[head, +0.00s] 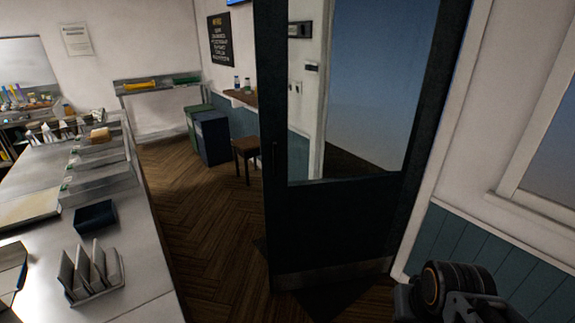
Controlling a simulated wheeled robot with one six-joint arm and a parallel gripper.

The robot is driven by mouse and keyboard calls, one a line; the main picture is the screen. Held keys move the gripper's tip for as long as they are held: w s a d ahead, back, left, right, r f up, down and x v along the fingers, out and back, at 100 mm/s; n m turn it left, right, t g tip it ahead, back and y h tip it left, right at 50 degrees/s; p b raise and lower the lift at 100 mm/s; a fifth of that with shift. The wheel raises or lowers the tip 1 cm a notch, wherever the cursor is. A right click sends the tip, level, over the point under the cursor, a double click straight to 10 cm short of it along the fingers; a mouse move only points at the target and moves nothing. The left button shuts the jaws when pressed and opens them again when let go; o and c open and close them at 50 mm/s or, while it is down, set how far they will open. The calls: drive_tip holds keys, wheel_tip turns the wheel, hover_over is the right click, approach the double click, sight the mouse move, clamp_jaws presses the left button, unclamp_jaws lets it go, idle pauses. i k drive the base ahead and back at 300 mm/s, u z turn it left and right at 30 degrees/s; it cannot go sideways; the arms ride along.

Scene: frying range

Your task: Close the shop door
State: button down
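The shop door (335,230) is a dark leaf with a large glass pane and a pale kick strip along its bottom. It stands open at an angle into the room, right of the middle of the head view. A small dark handle (275,157) shows near its left edge. Its right side is by the white door frame (455,125). Through the pane I see a wall with small fittings and a blue-grey area. Part of my arm shows at the bottom right, apart from the door in the picture. My gripper's fingers are not visible.
A long steel counter (140,270) with trays and a rack (90,272) runs along the left. A wooden stool (246,153) and bins (211,138) stand behind the door. The wooden floor (205,230) between counter and door is clear. A panelled wall (465,240) is at the right.

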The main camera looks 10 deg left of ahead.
sight(320, 232)
drive_tip(key=u, duration=0.65)
drive_tip(key=i, duration=1.5)
drive_tip(key=u, duration=0.7)
